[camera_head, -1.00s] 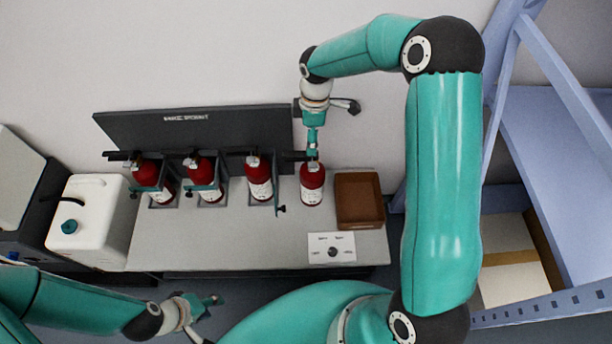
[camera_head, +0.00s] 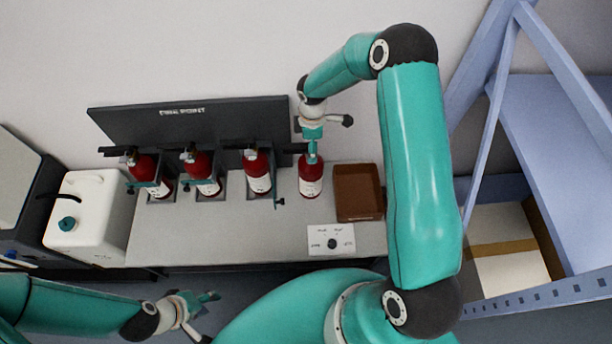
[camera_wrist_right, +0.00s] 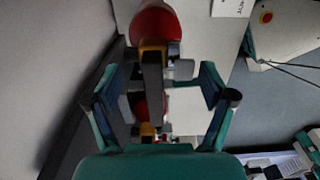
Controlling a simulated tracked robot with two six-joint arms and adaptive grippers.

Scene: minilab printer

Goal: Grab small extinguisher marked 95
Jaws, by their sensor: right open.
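Several red extinguishers with white labels stand in a row on the bench; no number is readable. Three are in bracketed bays: left (camera_head: 143,168), middle (camera_head: 198,164) and right (camera_head: 257,168). A fourth extinguisher (camera_head: 311,178) stands to their right, beside a brown tray. My right gripper (camera_head: 312,152) is just above it, pointing down and overlapping its top. In the right wrist view my right gripper (camera_wrist_right: 162,92) has its fingers apart, with a dark valve handle (camera_wrist_right: 152,82) showing between them; contact cannot be told. My left gripper (camera_head: 207,314) is open and empty, low in front of the bench.
The brown tray (camera_head: 358,193) and a white card (camera_head: 331,239) with a dark knob lie on the bench (camera_head: 220,240). A white canister (camera_head: 88,220) stands at the left. A dark sign board (camera_head: 190,125) backs the row. A blue shelf frame (camera_head: 550,140) stands at the right.

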